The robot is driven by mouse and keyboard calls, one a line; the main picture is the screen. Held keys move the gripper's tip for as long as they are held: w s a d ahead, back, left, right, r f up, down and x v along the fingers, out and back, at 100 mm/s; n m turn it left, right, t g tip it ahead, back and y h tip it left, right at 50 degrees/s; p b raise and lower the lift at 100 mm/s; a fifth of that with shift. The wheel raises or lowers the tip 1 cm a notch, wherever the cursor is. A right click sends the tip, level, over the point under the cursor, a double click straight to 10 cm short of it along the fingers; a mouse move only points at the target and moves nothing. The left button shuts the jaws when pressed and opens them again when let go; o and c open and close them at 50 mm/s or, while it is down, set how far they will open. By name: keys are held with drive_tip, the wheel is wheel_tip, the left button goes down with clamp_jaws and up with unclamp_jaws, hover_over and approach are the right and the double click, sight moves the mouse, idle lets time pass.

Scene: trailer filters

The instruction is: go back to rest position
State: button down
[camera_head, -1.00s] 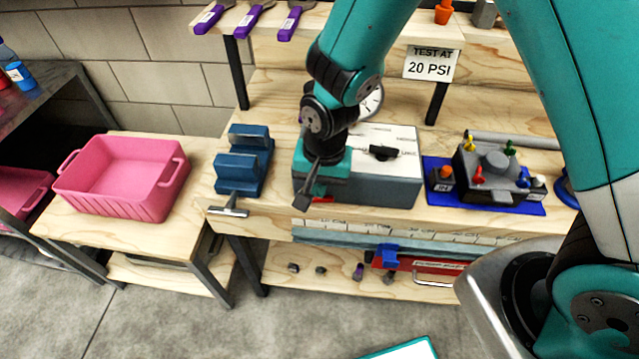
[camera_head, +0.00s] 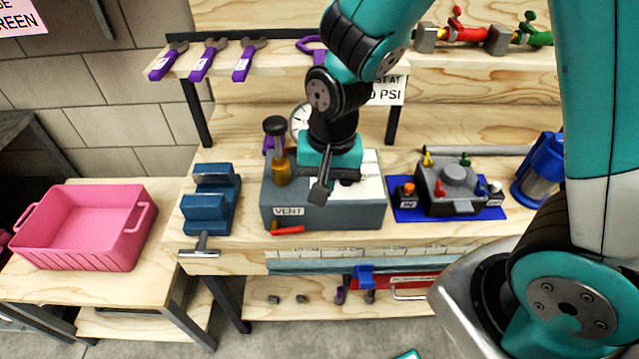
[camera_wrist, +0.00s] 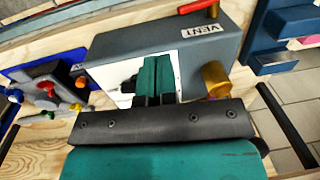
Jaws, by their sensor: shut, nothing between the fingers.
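My gripper (camera_head: 320,190) hangs in front of the grey test box (camera_head: 340,214) on the wooden bench, with its fingers closed and nothing between them. In the wrist view the closed teal and black fingers (camera_wrist: 155,80) show in front of the same box, which carries a VENT label (camera_wrist: 207,30). I cannot tell whether the fingertips touch the box. My teal arm (camera_head: 375,40) reaches down over the bench from the top of the picture and hides part of the box and the gauge behind.
A blue vise (camera_head: 208,205) stands left of the box. A blue mat (camera_head: 405,212) with a grey valve block (camera_head: 452,190) and a blue filter housing (camera_head: 540,168) are on the right. A pink bin (camera_head: 85,225) is on the side table. Purple-handled tools (camera_head: 203,65) lie on the upper shelf.

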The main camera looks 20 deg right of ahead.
drive_tip(key=s+a+r+n+y, duration=0.1)
drive_tip(key=s+r+n, duration=0.3)
drive_tip(key=r, duration=0.4)
drive_tip(key=shift+s+a+n+y, duration=0.2)
drive_tip(key=shift+a+n+y, duration=0.1)
drive_tip(key=shift+a+y, duration=0.1)
drive_tip(key=c, duration=1.7)
unclamp_jaws()
drive_tip(key=s+r+n, duration=0.2)
drive_tip(key=s+r+n+y, duration=0.1)
drive_tip(key=s+r+n, duration=0.1)
drive_tip(key=s, duration=0.1)
drive_tip(key=s+r+n, duration=0.2)
drive_tip(key=r, duration=0.1)
drive_tip(key=shift+s+a+n, duration=0.3)
drive_tip(key=shift+s+a, duration=0.05)
drive_tip(key=shift+s, duration=0.05)
drive_tip(key=o, duration=0.6)
drive_tip(key=shift+s+r+n, duration=0.25)
drive_tip(key=shift+s+n, duration=0.05)
drive_tip(key=shift+s, duration=0.05)
